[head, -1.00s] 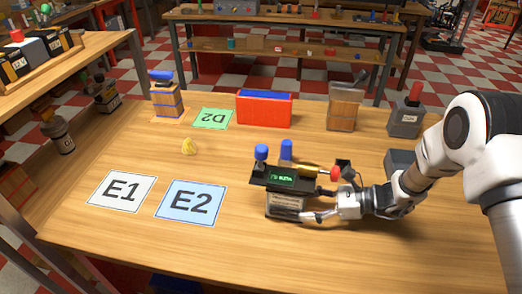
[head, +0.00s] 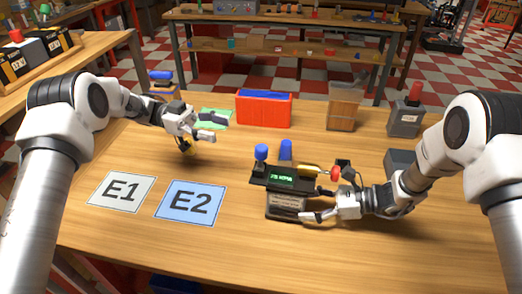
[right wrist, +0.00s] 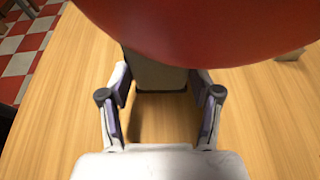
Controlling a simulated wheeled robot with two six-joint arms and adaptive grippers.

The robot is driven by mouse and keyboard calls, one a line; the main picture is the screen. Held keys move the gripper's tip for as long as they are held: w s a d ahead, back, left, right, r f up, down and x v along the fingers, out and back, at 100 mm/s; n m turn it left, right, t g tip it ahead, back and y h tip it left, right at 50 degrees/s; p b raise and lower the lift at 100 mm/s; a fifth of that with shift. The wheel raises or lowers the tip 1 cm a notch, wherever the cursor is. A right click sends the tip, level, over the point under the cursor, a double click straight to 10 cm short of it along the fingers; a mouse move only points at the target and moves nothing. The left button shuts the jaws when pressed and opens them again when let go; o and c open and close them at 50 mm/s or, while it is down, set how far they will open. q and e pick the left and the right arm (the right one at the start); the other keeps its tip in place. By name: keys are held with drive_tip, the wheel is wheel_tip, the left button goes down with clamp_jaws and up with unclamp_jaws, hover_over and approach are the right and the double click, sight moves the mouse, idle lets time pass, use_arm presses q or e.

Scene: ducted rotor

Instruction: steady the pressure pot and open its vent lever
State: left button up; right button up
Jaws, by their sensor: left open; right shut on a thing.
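The pressure pot (head: 287,203) stands upright on the wooden table, right of the middle. It has a dark top with a lit green display (head: 282,177), two blue knobs (head: 261,153) and a yellow lever (head: 308,169) with a red ball end (head: 335,173). My right gripper (head: 312,216) is shut on the pot's body from the right. In the right wrist view the red ball (right wrist: 205,25) fills the top and hides part of the pot's body (right wrist: 155,75) between the fingers. My left gripper (head: 219,128) is open and empty, left of the pot and above the table.
A small yellow thing (head: 187,147) is partly hidden under my left gripper. A red bin (head: 264,109), a wooden container (head: 341,112) and a grey box (head: 406,120) stand behind.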

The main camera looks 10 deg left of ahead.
sight(260, 151)
use_arm(q)
drive_tip(key=shift+g+y, duration=0.3)
drive_tip(key=shift+g, duration=0.3)
drive_tip(key=x, duration=0.4)
drive_tip(key=f+x, duration=0.1)
drive_tip(key=x, duration=0.3)
drive_tip(key=s+x, duration=0.1)
drive_tip(key=x, duration=0.4)
drive_tip(key=shift+a+f, duration=0.1)
drive_tip(key=shift+f, duration=0.15)
clamp_jaws()
